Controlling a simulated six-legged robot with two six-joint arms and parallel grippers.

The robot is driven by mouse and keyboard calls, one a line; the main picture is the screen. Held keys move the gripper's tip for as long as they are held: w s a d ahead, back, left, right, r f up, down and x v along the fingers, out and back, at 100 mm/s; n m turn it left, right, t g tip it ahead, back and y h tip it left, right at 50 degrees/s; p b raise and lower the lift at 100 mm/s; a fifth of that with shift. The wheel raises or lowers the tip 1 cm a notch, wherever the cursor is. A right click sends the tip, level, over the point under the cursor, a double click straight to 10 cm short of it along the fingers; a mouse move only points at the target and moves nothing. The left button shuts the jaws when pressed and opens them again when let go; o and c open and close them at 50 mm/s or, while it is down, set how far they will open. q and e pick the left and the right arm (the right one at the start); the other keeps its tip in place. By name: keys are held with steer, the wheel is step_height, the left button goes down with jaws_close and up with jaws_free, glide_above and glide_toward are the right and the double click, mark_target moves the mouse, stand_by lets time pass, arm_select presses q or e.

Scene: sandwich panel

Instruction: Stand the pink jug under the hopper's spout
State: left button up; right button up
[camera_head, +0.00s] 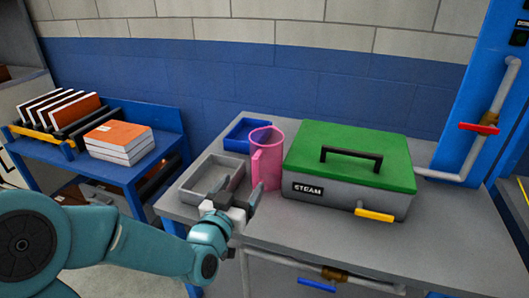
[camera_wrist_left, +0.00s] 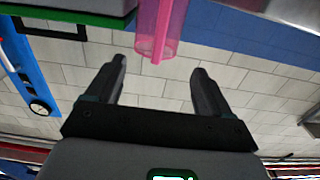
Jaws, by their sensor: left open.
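The pink jug (camera_head: 267,160) stands upright on the grey bench (camera_head: 300,236), just left of the steam box, its handle on its left side. My left gripper (camera_head: 240,190) is open and empty in front of the jug. In the left wrist view the picture is upside down, and the jug (camera_wrist_left: 158,28) shows beyond the two spread fingers (camera_wrist_left: 160,70), roughly in line with the gap and apart from them. I cannot make out a hopper or its spout in either view. My right gripper is not in view.
A grey box marked STEAM with a green lid (camera_head: 351,151) stands close right of the jug. A grey tray (camera_head: 190,192) and blue tray (camera_head: 236,133) lie left of it. A pipe with a red valve handle (camera_head: 478,128) rises at right. The bench front is clear.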

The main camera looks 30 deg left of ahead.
mark_target(254, 169)
arm_select(q)
steer(key=p+x, duration=0.1)
steer(key=x, duration=0.4)
steer(key=shift+f, duration=0.1)
steer(key=p+x, duration=0.1)
steer(key=x, duration=0.5)
steer(key=shift+w+f, duration=0.15)
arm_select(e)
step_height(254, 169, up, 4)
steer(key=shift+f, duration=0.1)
